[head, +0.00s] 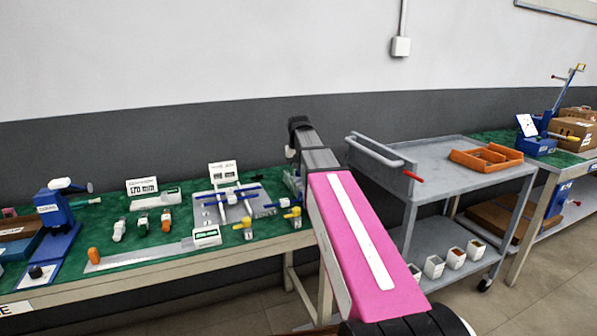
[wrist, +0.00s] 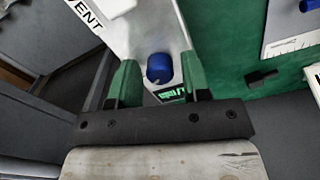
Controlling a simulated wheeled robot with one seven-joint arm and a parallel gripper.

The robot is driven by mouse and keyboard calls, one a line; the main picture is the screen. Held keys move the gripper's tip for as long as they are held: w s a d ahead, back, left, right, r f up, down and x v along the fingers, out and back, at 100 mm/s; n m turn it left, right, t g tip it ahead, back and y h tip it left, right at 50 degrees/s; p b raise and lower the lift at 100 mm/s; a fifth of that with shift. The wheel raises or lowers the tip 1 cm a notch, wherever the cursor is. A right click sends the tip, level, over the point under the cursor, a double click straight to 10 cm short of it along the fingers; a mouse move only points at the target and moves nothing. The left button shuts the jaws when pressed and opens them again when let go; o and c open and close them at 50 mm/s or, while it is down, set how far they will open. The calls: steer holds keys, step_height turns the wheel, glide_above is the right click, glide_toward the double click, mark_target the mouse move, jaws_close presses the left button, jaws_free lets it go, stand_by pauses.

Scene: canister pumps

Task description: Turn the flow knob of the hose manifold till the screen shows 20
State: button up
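In the wrist view a blue round knob (wrist: 159,67) stands on a pale panel, which I take for the hose manifold (wrist: 148,30). A small dark screen with green digits (wrist: 171,95) lies just below the knob, partly cut off by my gripper; I cannot read its number. My gripper (wrist: 160,63) is open, with one green finger to the left of the knob and one to the right. Gaps show on both sides, and no touch is visible. In the head view my gripper and this knob are hidden or too small to tell.
A "VENT" label (wrist: 84,12) is by the manifold's upper left. In the head view the green-topped bench (head: 110,222) holds a blue-barred fixture (head: 240,210), a ruler device (head: 140,257) and several small tools. A grey cart (head: 420,165) with an orange tray (head: 486,157) stands right of my arm.

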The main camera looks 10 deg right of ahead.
steer(key=shift+o, duration=0.3)
step_height(320, 180, up, 11)
stand_by(0.5)
steer(key=shift+s+f, duration=0.1)
